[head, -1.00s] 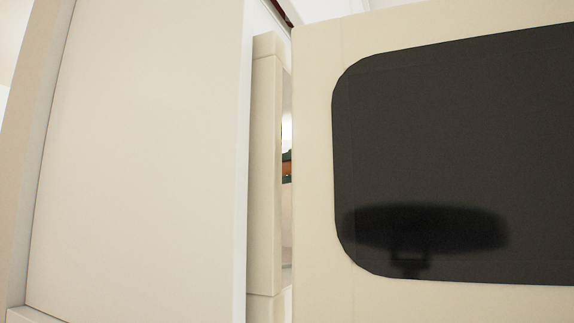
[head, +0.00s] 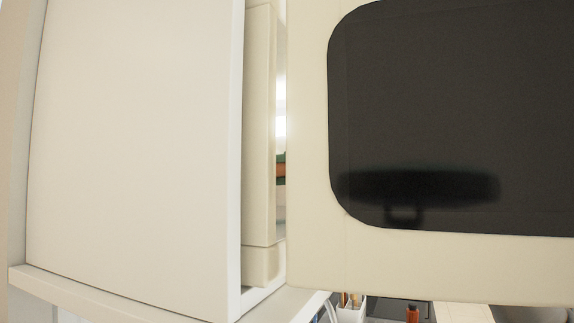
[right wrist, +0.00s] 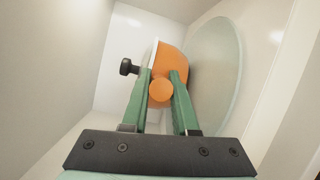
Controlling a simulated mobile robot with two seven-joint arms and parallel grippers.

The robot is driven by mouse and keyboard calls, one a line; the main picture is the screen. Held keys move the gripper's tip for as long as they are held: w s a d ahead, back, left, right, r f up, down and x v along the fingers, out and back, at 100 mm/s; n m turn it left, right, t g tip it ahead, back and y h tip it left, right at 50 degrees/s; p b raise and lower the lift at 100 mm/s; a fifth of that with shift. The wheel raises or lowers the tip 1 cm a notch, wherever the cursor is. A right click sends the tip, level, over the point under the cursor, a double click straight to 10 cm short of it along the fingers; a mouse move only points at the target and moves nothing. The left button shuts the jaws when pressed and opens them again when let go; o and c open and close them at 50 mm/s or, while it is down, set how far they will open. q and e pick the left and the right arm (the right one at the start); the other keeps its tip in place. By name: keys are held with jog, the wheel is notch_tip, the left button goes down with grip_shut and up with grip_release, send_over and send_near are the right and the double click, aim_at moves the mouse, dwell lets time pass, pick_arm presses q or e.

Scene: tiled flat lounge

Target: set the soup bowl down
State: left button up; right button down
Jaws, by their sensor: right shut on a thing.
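The soup bowl (right wrist: 175,60) is orange outside with a pale rim, and a round orange part of it shows between my fingers. My right gripper (right wrist: 161,88), with green fingers, is shut on it. Both are inside the white cavity of a microwave. The glass turntable (right wrist: 217,75) is close beside the bowl's orange side; I cannot tell if they touch. In the head view, only a sliver of green and orange (head: 281,168) shows through the gap beside the open door. My left gripper is not in view.
The cream microwave door (head: 307,150) with its dark window (head: 450,100) stands open across the right of the head view. A white panel (head: 135,150) fills the left. A black knob (right wrist: 128,67) shows in the wrist view. Below the door are a small container (head: 350,311) and a reddish-brown bottle (head: 412,314).

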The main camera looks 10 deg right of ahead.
jog(key=shift+f+b, duration=0.35)
jog(key=shift+f, duration=0.1)
dwell(0.4)
jog(key=c, duration=0.7)
grip_release()
jog(key=shift+o, duration=0.5)
jog(key=shift+f, duration=0.25)
jog(key=shift+r, duration=0.1)
